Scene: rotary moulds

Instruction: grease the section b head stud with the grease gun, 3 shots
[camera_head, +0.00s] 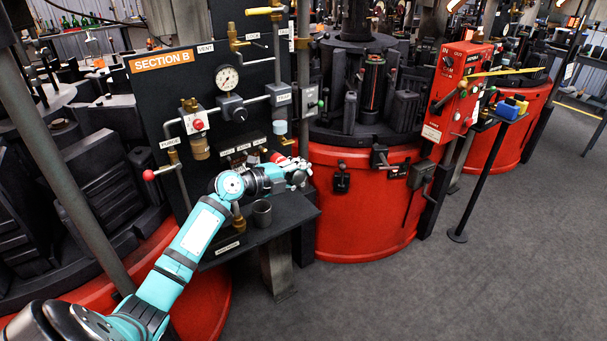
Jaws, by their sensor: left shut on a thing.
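My left gripper (297,174) is in front of the lower right part of the SECTION B panel (150,100), above the small dark shelf (285,222). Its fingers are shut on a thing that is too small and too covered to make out. A red part (275,157) shows just behind the gripper; I cannot tell whether it is the grease gun or a part of the panel. I cannot pick out the head stud for certain.
A grey cup (262,213) and a brass fitting (238,221) are at the shelf. The panel carries a gauge (227,78), pipes and valves. A red mould drum (365,205) stands right of the shelf, near a red control box (455,90). The grey floor (430,285) is clear in front.

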